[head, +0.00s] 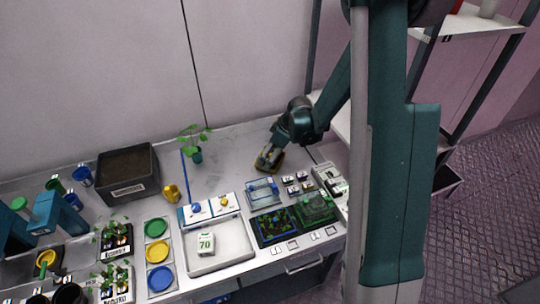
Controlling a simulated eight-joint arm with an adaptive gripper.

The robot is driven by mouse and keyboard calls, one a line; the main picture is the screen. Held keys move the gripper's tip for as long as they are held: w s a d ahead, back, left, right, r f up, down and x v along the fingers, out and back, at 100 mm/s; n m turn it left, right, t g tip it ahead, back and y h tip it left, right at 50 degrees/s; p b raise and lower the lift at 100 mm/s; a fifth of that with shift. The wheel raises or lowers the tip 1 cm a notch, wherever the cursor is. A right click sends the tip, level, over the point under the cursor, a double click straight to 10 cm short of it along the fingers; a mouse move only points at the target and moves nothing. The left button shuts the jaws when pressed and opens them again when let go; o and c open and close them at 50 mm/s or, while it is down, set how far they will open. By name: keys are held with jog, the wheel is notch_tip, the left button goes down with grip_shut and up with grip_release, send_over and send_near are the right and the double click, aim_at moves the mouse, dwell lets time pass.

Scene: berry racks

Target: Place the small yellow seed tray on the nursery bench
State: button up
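My gripper (270,156) points down at the back right of the grey bench (228,160). A small dark piece with yellowish edges (262,166) shows at its fingertips, low over or on the bench top. It may be the small yellow seed tray, but it is too small and too covered by the fingers to be sure. I cannot tell whether the fingers are closed on it or only around it.
A potted seedling (196,155) stands left of my gripper. A black soil box (128,172) and a yellow object (171,192) stand further left. A white tray (243,252), a clear box (262,190) and green-filled trays (316,208) crowd the front. The back middle is clear.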

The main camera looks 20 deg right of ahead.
jog(key=shift+f, duration=0.2)
jog(key=o, duration=0.9)
jog(key=shift+r, duration=0.25)
jog(key=shift+p+v, duration=0.3)
jog(key=shift+v, duration=5.65)
jog(key=shift+s, duration=0.1)
